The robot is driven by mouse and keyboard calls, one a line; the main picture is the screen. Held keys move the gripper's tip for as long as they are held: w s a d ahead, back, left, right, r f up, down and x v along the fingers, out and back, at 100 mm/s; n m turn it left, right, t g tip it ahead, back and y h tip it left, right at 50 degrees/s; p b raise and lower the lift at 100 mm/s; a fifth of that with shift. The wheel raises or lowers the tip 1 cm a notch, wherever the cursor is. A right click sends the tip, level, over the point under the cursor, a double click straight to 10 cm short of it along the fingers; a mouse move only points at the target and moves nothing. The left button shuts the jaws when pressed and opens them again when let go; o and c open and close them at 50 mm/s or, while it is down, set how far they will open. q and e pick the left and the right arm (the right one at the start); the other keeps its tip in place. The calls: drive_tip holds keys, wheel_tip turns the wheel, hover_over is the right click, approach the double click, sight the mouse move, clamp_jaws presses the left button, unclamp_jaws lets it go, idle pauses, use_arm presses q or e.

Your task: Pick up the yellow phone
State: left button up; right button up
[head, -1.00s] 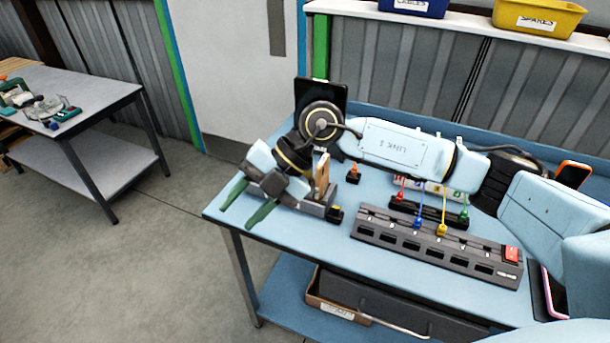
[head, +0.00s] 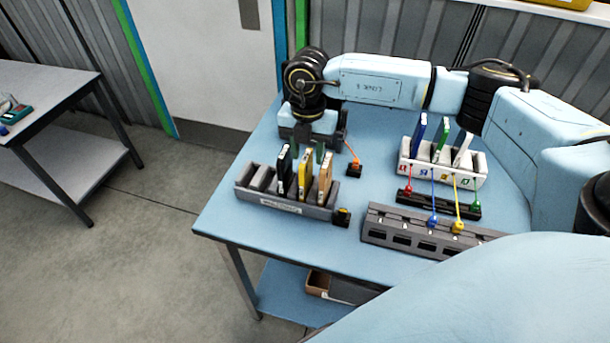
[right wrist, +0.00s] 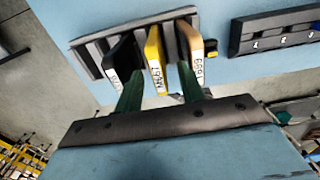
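The yellow phone (head: 305,172) stands upright in a grey rack (head: 285,205), between a black phone (head: 285,170) and a tan phone (head: 325,178). It also shows in the right wrist view (right wrist: 154,50), with a white label on its edge. My right gripper (head: 308,153) is at the rack's far side in the head view, its green fingers partly hidden behind the phones. In the right wrist view the fingers (right wrist: 160,80) are apart, one on each side of the yellow phone's near end, and do not appear closed on it. My left gripper is not in view.
A white rack (head: 445,172) with blue, green and white devices stands to the right. In front of it are a black strip with coloured plugs (head: 437,203) and a dark grey slotted block (head: 410,235).

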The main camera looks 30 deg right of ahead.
sight(306, 168)
drive_tip(key=shift+s+f, duration=0.15)
drive_tip(key=shift+f, duration=0.4)
drive_tip(key=f, duration=0.2)
drive_tip(key=f+p, duration=0.1)
drive_tip(key=shift+w+a+f, duration=0.15)
drive_tip(key=shift+w+f, duration=0.05)
drive_tip(key=shift+f, duration=0.45)
drive_tip(key=shift+c, duration=0.5)
drive_tip(key=c, duration=0.7)
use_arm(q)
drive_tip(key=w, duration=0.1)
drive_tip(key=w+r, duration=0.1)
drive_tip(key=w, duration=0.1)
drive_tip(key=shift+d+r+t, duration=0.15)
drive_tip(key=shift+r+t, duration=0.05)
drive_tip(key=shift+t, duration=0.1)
use_arm(e)
clamp_jaws()
